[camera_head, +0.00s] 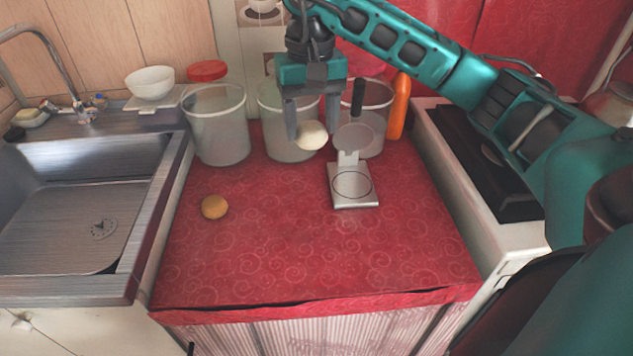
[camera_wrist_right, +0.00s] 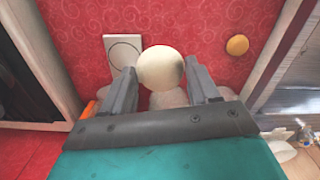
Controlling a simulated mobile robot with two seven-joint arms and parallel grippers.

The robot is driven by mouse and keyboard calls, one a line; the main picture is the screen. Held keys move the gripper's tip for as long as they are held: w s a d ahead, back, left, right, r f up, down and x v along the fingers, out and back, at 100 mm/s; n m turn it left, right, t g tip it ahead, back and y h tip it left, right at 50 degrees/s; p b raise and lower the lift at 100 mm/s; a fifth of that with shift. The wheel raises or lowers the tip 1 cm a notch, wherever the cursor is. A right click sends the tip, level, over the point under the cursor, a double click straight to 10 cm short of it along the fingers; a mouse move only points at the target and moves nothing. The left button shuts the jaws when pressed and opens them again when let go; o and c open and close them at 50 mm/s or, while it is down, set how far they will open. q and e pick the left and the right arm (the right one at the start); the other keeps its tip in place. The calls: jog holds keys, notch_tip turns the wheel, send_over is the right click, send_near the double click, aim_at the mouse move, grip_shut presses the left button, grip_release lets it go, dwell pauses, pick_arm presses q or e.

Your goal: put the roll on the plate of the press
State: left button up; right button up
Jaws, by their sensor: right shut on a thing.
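A brown round roll (camera_head: 214,207) lies on the red cloth at the left; it also shows in the right wrist view (camera_wrist_right: 237,45). My right gripper (camera_head: 312,122) is shut on a smooth pale ball (camera_head: 311,136), held in the air behind and left of the press. In the right wrist view the pale ball (camera_wrist_right: 161,68) sits between the fingertips. The press has a flat silver plate (camera_head: 353,195) with a ring mark and nothing on it. Its round grey lid (camera_head: 354,138) stands raised, with a black handle. My left gripper is not in view.
Several clear tubs (camera_head: 217,125) stand along the back, with an orange bottle (camera_head: 398,106) at their right. A steel sink (camera_head: 75,200) is at the left and a black hob (camera_head: 470,160) at the right. The front of the cloth is clear.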

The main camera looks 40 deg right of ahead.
notch_tip(320, 180, down, 20)
jog(key=shift+d+r+b, duration=0.1)
jog(key=shift+b, duration=0.5)
jog(key=shift+f, duration=0.25)
jog(key=o, duration=1)
jog(key=shift+r, duration=0.1)
jog(key=shift+o, duration=0.2)
jog(key=shift+r, duration=0.1)
